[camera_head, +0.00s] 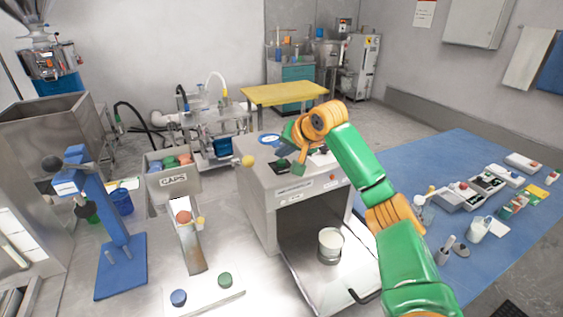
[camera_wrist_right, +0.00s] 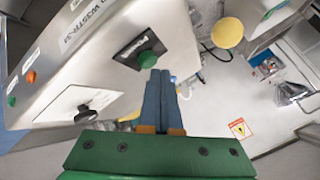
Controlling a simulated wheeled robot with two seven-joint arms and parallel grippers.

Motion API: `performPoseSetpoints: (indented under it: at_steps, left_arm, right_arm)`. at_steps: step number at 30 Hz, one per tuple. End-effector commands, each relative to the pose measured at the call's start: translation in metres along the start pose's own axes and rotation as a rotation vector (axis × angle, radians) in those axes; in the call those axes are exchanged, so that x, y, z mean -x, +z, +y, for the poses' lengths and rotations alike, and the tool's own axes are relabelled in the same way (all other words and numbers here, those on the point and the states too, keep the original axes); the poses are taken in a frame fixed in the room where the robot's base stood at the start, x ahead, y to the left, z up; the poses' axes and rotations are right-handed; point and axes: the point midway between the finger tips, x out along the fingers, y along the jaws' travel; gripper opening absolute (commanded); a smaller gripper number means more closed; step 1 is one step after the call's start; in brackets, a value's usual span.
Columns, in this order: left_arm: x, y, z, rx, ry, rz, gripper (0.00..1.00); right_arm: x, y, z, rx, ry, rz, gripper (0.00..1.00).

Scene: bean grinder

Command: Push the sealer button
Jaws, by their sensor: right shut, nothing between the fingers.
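The sealer (camera_head: 257,195) is a light grey box with an open front, standing on the steel table in the head view. In the right wrist view, its grey housing (camera_wrist_right: 98,50) carries a large green button (camera_wrist_right: 148,59) on a black plate. My right gripper (camera_head: 284,165) is over the top of the sealer in the head view and partly hides it. In the right wrist view, my right gripper (camera_wrist_right: 159,74) is shut and empty, its blue fingertips just beside the green button. I cannot tell whether they touch it. My left gripper is not in view.
A white cup (camera_head: 331,240) stands in the sealer's open front. A yellow knob (camera_head: 248,160) sticks out at its left. A caps bin (camera_head: 172,183) and a blue stand (camera_head: 122,265) are further left. A blue table (camera_head: 420,165) with small items is right.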

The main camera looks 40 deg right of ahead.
Motion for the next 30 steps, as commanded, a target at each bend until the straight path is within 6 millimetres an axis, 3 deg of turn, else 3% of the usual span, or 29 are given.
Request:
performPoseSetpoints:
  at_steps: [30]
  left_arm:
    - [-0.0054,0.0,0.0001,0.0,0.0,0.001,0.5]
  right_arm:
    - [-0.0066,0.0048,0.0046,0.001,0.0,0.0,0.0]
